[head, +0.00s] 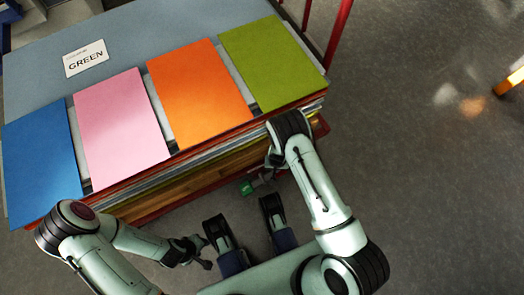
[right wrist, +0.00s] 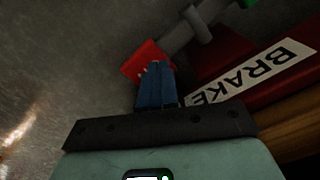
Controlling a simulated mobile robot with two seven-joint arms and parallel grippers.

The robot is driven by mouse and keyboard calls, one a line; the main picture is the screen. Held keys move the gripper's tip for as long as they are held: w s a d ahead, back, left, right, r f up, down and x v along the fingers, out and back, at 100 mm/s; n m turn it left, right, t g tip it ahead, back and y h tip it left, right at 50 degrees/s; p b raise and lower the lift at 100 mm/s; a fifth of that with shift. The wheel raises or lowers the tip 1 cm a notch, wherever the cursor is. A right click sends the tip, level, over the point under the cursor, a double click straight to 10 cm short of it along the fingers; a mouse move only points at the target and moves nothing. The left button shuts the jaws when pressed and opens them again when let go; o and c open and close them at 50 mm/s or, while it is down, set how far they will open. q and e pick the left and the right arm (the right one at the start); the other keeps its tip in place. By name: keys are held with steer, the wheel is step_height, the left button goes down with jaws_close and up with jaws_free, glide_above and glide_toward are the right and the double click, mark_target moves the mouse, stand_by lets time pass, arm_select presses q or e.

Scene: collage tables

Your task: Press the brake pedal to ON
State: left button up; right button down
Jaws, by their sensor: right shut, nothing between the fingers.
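The brake pedal is a grey bar with a red pad (right wrist: 146,58) at one end and a green end (head: 247,187) at the other. It sits low at the table's side, beside a white BRAKE label (right wrist: 262,70). My right gripper (right wrist: 155,68) is shut and empty, its blue fingertips over the red pad and hiding part of it. I cannot tell whether they touch it. In the head view the right arm hides the red pad and that gripper. My left gripper (head: 203,255) hangs low, away from the pedal; its jaw opening is unclear.
The table (head: 130,40) holds blue (head: 42,150), pink (head: 122,130), orange (head: 200,93) and green (head: 272,62) sheets, and a GREEN card (head: 86,59). A red post (head: 338,30) stands at its far right. The grey floor on the right is mostly clear.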

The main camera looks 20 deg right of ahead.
steer(key=shift+f+b, duration=0.9)
steer(key=shift+f, duration=0.2)
stand_by(0.7)
steer(key=shift+r+p, duration=2.55)
steer(key=shift+r, duration=1.05)
